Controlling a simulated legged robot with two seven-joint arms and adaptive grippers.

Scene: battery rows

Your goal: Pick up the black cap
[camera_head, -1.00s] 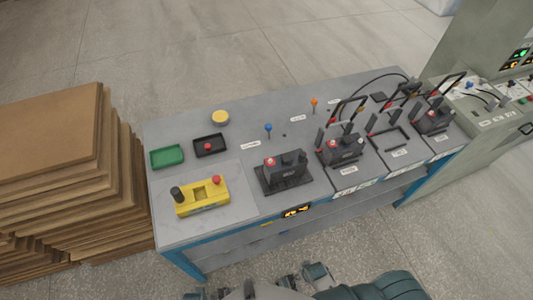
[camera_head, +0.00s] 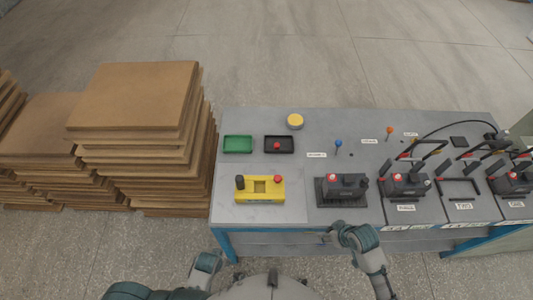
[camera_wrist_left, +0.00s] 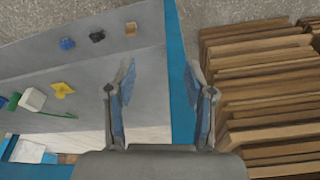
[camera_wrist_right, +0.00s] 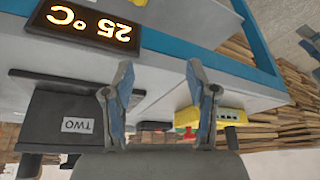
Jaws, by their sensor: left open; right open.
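The black cap (camera_head: 239,181) stands upright on the left end of the yellow holder (camera_head: 260,196), on the table's front left. A red cap (camera_head: 278,179) stands at the holder's right end. My right gripper (camera_head: 328,237) is at the table's front edge, right of the holder and apart from it. In the right wrist view, my right gripper (camera_wrist_right: 160,80) is open and empty. The yellow holder (camera_wrist_right: 230,115) shows beyond its finger. In the left wrist view, my left gripper (camera_wrist_left: 160,75) is open and empty; its fingers are not clear in the head view.
A green tray (camera_head: 237,144) and a black tray (camera_head: 279,144) lie behind the holder. A yellow round piece (camera_head: 295,121) is farther back. A black battery unit (camera_head: 344,186) stands right of the holder. Stacked boards (camera_head: 140,95) stand left of the table (camera_head: 225,205).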

